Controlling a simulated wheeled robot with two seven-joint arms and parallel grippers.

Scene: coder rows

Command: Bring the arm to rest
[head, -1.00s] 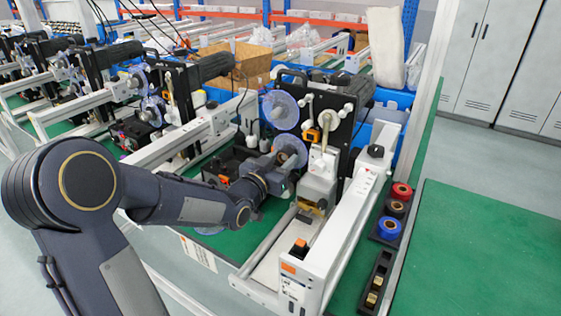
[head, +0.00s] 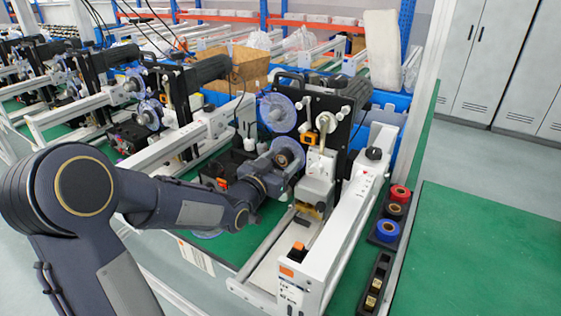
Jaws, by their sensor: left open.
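My left arm comes in from the left and reaches across the front of the nearest coder machine (head: 333,105). My left gripper (head: 286,168) is at the end of this arm, beside the machine's lower reel area and left of its white block (head: 317,178). Its fingers are hard to make out against the dark parts, but it is open. I see nothing held in it. Whether it touches the machine cannot be told. A clear reel disc (head: 277,112) is on the machine above the gripper. My right gripper is not in view.
A white rail unit (head: 340,235) runs along the right of the machine. Red and blue tape rolls (head: 388,229) and a black holder (head: 375,285) lie right of it. More coder machines (head: 180,95) stand at left. The green tabletop (head: 490,250) at right is clear.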

